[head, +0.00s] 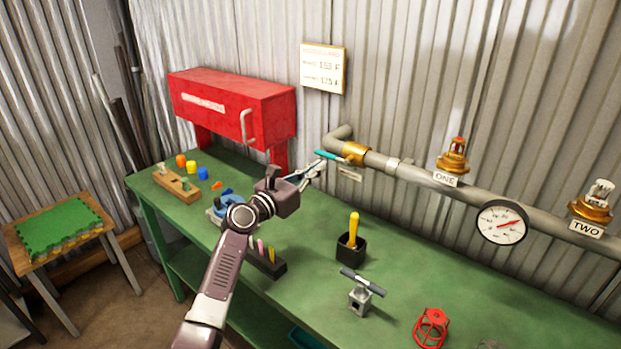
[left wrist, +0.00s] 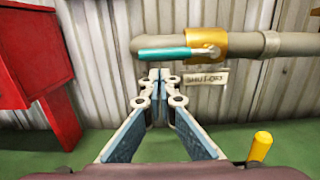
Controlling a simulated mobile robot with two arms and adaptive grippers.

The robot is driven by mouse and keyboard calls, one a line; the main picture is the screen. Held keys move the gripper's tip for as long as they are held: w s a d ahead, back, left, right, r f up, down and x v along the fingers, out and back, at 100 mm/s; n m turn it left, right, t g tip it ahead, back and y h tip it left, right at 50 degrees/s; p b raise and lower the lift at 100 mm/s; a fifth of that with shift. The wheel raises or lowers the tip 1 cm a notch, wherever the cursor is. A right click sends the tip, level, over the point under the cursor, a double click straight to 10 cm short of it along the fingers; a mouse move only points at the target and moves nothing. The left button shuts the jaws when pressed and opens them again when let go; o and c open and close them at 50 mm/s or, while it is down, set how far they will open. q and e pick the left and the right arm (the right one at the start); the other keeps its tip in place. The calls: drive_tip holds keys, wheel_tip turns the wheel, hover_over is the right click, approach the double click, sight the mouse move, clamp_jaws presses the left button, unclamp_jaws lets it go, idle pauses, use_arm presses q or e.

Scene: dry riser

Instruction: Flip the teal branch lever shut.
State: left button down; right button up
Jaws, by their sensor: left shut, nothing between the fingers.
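The teal branch lever (head: 328,155) sits on a brass valve (head: 355,153) on the grey pipe along the back wall. In the left wrist view the lever (left wrist: 165,53) lies about level, pointing left from the brass valve body (left wrist: 207,45), in line with the pipe. A tag reading SHUT-OFF (left wrist: 206,78) is below the valve. My left gripper (head: 318,168) is shut and empty, just below the lever in the head view. In the left wrist view its fingertips (left wrist: 159,75) are together under the lever; I cannot tell whether they touch it. My right gripper is not in view.
A red cabinet (head: 235,105) stands left of the valve. A pressure gauge (head: 502,222) and two brass fittings are along the pipe to the right. A black cup (head: 351,247) with a yellow-handled tool and a small T-handled part (head: 361,292) stand on the green bench (head: 410,265).

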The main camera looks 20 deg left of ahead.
sight(321, 153)
use_arm(q)
drive_tip(key=shift+r, duration=0.4)
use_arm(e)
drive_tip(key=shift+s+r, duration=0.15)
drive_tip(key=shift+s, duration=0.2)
